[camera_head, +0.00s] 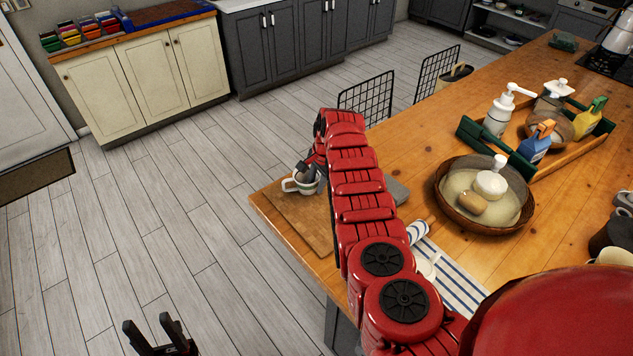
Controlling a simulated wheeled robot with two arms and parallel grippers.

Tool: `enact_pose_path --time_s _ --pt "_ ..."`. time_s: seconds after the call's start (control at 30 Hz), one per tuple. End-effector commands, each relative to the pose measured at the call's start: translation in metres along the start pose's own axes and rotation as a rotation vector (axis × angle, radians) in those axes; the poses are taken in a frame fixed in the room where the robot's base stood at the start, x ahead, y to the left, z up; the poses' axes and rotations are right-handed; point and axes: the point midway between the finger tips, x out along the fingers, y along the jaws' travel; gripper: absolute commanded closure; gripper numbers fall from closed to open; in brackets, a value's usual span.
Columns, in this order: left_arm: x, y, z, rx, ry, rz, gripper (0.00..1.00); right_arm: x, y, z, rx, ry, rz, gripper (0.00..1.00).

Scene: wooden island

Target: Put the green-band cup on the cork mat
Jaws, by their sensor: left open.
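The green-band cup (290,186), white with a dark band and a handle on its left, is at the left edge of the wooden island. It is over the brown cork mat (297,219); I cannot tell whether it rests on it. My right gripper (308,175) reaches down at the cup's rim, its grey fingers at or inside the opening. My red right arm hides part of the gripper and mat, so its grip is unclear. My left gripper (160,338) is open and empty, low over the floor at the bottom left.
A round basket (527,215) with a dispenser and a green-sided tray (469,131) stand further right. A grey item (398,190) lies beside my arm. Wire-backed chairs (367,97) stand behind the island.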

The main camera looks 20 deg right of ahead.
Motion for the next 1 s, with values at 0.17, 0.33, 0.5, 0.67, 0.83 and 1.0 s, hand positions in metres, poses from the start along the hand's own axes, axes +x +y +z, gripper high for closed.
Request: enact_pose_path --time_s 0.17,0.33,0.5,0.67,0.83,1.0 --pt "-0.001 0.000 0.000 0.000 0.000 0.000 0.50 -0.006 -0.002 0.000 0.000 0.002 -0.005 0.63" --pt "-0.010 0.001 0.002 0.000 0.000 0.000 0.50 -0.024 -0.002 0.000 -0.002 0.003 -0.005 0.63" --pt "-0.025 0.001 0.004 0.000 0.000 0.000 0.50 -0.059 -0.001 -0.001 -0.001 0.004 -0.006 0.63" --pt "-0.037 0.002 0.006 0.000 0.000 0.000 0.50 -0.093 -0.001 -0.001 0.000 0.003 -0.005 0.63" --pt "-0.042 0.002 0.007 0.000 0.000 0.000 0.50 -0.116 -0.001 0.000 0.000 -0.001 -0.002 0.63" --pt "-0.043 0.002 0.007 0.000 0.000 0.000 0.50 -0.123 -0.001 0.000 0.000 0.000 -0.001 0.63"
